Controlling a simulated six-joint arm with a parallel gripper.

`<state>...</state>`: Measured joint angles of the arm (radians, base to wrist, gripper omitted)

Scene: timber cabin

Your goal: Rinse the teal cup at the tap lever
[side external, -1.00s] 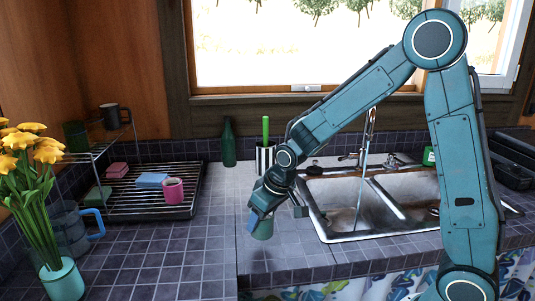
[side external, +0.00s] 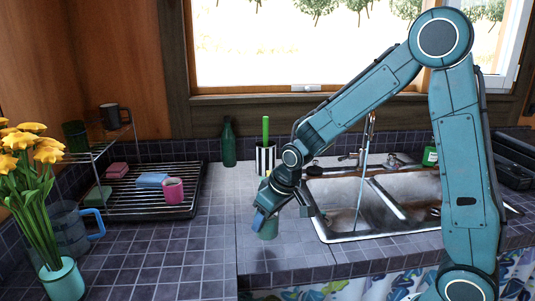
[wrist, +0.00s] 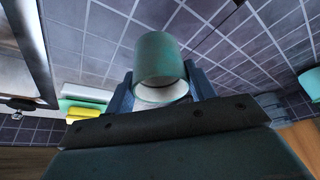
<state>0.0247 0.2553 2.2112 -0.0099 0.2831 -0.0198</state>
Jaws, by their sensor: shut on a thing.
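The teal cup (side external: 269,229) is between the fingers of my gripper (side external: 264,216), above the tiled counter to the left of the sink. My gripper is shut on it. In the wrist view the cup (wrist: 160,55) sits between the two blue fingers (wrist: 160,90), with its pale open end facing the camera. The tap (side external: 370,130) stands behind the sink, and a thin stream of water falls from it into the left basin. Tap levers (side external: 349,157) show beside its base, small in the picture. The cup is apart from the water.
The double sink (side external: 332,238) is right of my gripper. A striped pot (side external: 265,160) with a green-handled tool and a green bottle (side external: 228,143) stand behind. A flower vase (side external: 63,281) is at left.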

